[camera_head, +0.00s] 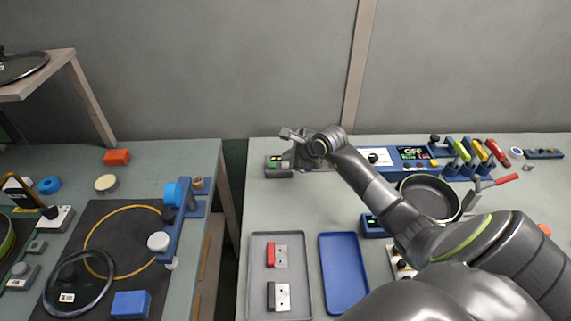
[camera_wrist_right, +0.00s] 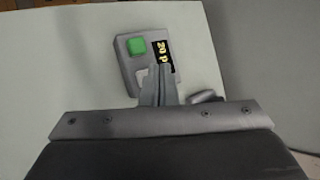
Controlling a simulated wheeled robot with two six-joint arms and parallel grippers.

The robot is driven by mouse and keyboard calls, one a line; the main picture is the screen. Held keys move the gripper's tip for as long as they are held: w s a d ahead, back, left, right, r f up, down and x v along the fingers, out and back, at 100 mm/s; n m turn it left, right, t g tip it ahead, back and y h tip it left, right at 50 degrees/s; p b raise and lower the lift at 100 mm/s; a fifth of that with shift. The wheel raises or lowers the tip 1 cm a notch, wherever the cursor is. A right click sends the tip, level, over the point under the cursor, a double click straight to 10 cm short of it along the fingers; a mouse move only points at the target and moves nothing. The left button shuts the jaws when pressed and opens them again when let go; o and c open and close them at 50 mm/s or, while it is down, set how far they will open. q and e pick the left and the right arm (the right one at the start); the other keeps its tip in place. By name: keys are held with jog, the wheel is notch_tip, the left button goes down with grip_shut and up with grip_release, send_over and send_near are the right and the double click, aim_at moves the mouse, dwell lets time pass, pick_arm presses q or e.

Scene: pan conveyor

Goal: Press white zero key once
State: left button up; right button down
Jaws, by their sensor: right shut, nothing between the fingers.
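A small grey scale-like unit (camera_head: 279,172) stands near the back left edge of the right table. In the right wrist view the unit (camera_wrist_right: 125,66) shows a green key (camera_wrist_right: 136,46), a dark display (camera_wrist_right: 163,55) with yellow characters, and a pale white key (camera_wrist_right: 142,75). My right gripper (camera_wrist_right: 162,70) is shut and empty, its fingers over the unit, in front of part of the display and beside the white key. Whether the tips touch the unit cannot be told. In the head view my right gripper (camera_head: 291,157) is at the unit. My left gripper is not seen.
A grey tray (camera_head: 255,270) with red and black-handled pieces and a blue tray (camera_head: 345,270) lie in front. A blue control panel (camera_head: 393,168) and a pan (camera_head: 430,197) stand to the right. A gap separates the left table (camera_head: 140,160).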

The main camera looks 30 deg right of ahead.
jog(key=shift+f, duration=0.15)
dwell(0.7)
jog(key=shift+f+b, duration=0.3)
jog(key=shift+b, duration=0.25)
jog(key=shift+f+b, duration=0.45)
jog(key=shift+b, duration=0.1)
dwell(0.4)
jog(key=shift+r, duration=0.1)
jog(key=shift+r+p, duration=0.5)
jog(key=shift+r, duration=0.3)
jog(key=shift+r+p, duration=1.45)
jog(key=shift+r, duration=1.05)
jog(key=shift+f, duration=0.1)
